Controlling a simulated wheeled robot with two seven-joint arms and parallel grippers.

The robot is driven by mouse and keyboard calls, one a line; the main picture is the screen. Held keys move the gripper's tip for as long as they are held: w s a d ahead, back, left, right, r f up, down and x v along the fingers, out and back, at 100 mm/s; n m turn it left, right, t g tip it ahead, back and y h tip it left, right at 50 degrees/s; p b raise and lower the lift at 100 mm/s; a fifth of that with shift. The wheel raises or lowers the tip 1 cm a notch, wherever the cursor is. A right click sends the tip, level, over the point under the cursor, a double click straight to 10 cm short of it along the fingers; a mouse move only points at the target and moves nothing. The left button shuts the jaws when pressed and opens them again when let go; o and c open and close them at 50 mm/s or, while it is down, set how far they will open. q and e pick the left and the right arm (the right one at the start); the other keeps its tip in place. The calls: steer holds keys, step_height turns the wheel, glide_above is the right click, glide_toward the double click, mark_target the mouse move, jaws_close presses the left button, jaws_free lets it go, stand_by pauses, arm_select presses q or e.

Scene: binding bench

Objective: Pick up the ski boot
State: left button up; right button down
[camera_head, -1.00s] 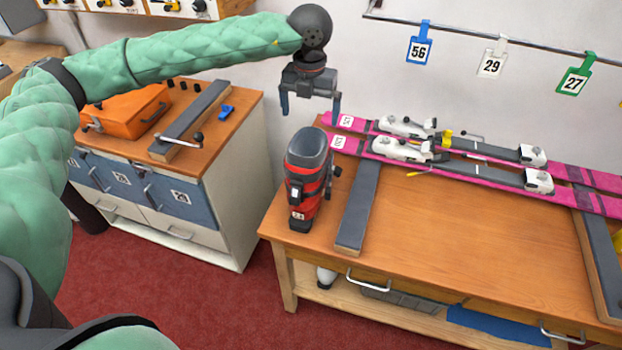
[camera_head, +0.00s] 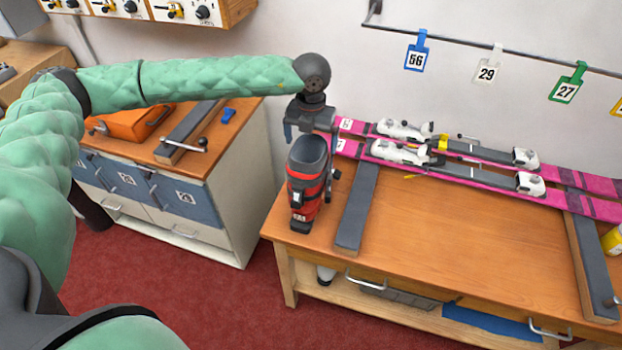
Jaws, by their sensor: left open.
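The ski boot (camera_head: 307,186), red and black with a dark grey upper shell, stands upright on the left end of the wooden bench (camera_head: 440,240). My left gripper (camera_head: 311,136) is open, pointing down just above and behind the boot's top. The boot's top hides part of the gripper's fingers, so I cannot tell whether they touch it. My right gripper does not show.
Two pink skis (camera_head: 470,165) with white bindings lie along the back of the bench, close to the boot's right. A grey padded bar (camera_head: 357,210) lies right of the boot. A cabinet with an orange toolbox (camera_head: 135,122) stands left. The bench's middle is clear.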

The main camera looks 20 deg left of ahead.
arm_select(q)
steer(key=shift+f, duration=0.25)
steer(key=shift+c, duration=0.2)
steer(key=c, duration=1.4)
steer(key=shift+w+r, duration=0.1)
steer(key=c, duration=0.3)
steer(key=shift+r, duration=0.1)
